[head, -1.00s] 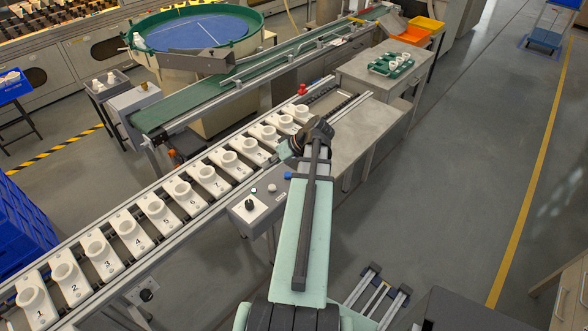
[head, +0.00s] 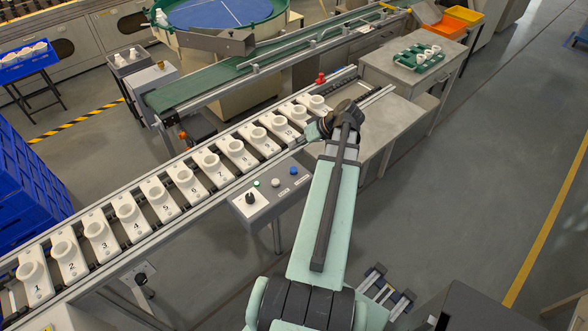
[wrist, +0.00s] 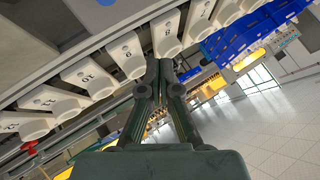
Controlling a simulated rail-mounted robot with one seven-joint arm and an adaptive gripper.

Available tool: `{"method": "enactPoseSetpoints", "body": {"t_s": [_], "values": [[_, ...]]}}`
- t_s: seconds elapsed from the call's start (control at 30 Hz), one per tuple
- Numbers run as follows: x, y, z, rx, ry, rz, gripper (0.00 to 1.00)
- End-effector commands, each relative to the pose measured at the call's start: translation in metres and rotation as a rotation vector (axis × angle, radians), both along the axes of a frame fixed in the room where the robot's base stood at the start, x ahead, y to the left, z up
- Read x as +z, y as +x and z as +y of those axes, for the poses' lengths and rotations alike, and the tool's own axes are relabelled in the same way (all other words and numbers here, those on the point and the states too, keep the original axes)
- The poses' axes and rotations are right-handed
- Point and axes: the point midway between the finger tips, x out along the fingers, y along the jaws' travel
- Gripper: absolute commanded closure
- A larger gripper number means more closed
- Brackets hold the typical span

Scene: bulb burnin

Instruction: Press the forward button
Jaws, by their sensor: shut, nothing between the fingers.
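The grey control box (head: 268,198) stands at the near side of the conveyor. Its sloped top carries a black knob (head: 250,198), a green button (head: 257,183), a pale button (head: 275,182) and a blue button (head: 293,171). The labels are too small to read, so I cannot tell which button is forward. In the wrist view, the blue button (wrist: 106,2) shows at the top edge. My gripper (wrist: 160,66) is shut and empty, its fingertips together and apart from the blue button. In the head view, my gripper (head: 316,129) is partly hidden by my wrist, beyond the box.
The conveyor (head: 150,238) carries a row of numbered white holders with round cups. A red knob (head: 320,78) stands at its far end. A grey table (head: 385,65) holds a green tray (head: 419,60). Blue crates (head: 25,190) are stacked at the left. Floor at the right is clear.

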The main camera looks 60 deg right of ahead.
Motion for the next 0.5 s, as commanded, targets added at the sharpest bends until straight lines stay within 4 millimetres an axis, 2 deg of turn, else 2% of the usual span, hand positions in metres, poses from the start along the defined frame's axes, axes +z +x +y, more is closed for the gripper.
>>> {"method": "enactPoseSetpoints", "body": {"t_s": [0.27, 0.5], "values": [[-0.019, 0.0, 0.0, 0.001, 0.001, 0.0, 1.0], [-0.049, 0.0, 0.0, -0.001, 0.001, 0.0, 1.0]]}}
